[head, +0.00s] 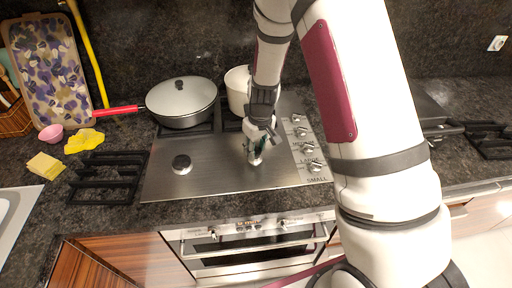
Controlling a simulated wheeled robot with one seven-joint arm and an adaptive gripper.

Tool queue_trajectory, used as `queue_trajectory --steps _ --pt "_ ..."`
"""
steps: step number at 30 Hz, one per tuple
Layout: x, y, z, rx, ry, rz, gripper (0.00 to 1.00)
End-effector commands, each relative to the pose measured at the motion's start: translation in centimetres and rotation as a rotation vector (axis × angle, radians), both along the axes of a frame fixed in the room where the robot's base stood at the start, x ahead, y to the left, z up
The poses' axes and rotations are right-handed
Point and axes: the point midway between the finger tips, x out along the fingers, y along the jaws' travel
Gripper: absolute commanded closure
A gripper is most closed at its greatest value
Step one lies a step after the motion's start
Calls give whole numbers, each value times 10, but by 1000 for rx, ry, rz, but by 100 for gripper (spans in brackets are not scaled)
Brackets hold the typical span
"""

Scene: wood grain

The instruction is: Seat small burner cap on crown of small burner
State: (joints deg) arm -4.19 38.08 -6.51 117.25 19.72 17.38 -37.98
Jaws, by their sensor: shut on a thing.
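The steel cooktop (215,180) lies in the counter. My gripper (255,152) points down over its right front part and is shut on the small burner cap, which the fingers mostly hide. A pale metal piece that looks like the small burner's crown (255,161) shows right under the fingertips. I cannot tell whether the cap touches it.
A lidded pan (181,101) and a white pot (238,92) stand at the back. Knobs (314,167) line the right side, near my gripper. Loose black grates lie left (106,177) and right (486,135). The middle of the cooktop is clear.

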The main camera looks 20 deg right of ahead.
Motion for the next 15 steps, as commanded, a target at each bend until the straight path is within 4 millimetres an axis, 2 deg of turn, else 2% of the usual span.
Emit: queue_trajectory --steps 15 --pt "0 0 -7 1 0 -1 95"
